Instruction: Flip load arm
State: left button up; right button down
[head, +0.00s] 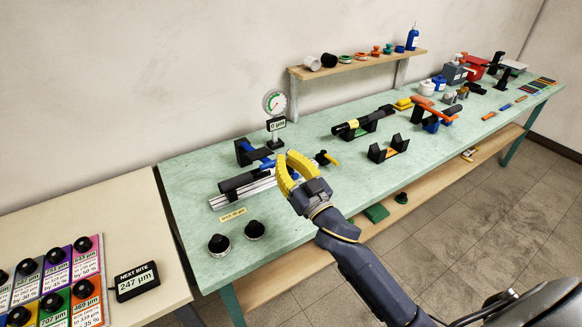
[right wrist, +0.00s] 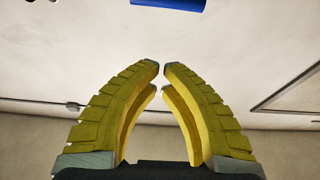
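A test rig stands on the green bench, with a metal rail (head: 243,190), a black block (head: 244,152) and a blue arm-like part (head: 266,163). I cannot tell for sure which part is the load arm. My right gripper (head: 284,160) has yellow ribbed fingers and is in front of the rig, hiding part of it. In the right wrist view its fingertips (right wrist: 162,68) nearly meet, with a thin gap and nothing held. A blue part (right wrist: 168,4) shows at the top edge of that view. My left gripper is not in view.
A dial gauge (head: 275,102) with a "0 µm" display (head: 276,124) stands behind the rig. Two black knobbed pieces (head: 218,243) sit at the front left. A black tube on a stand (head: 362,122) and a black cradle (head: 388,148) lie to the right.

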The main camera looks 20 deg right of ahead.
aim_at(274, 166)
jog(key=w+f, duration=0.2)
jog(key=w, duration=0.3)
jog(key=shift+w+a+f, duration=0.2)
jog(key=shift+w+a, duration=0.05)
jog(key=shift+a, duration=0.2)
dwell(0.4)
jog(key=shift+s+d+f, duration=0.1)
jog(key=shift+s+f, duration=0.15)
jog(key=shift+f, duration=0.6)
jog(key=shift+s+f, duration=0.3)
jog(key=shift+f, duration=0.55)
jog(key=shift+s+d+f, duration=0.1)
jog(key=shift+s+f, duration=0.15)
jog(key=shift+f, duration=0.6)
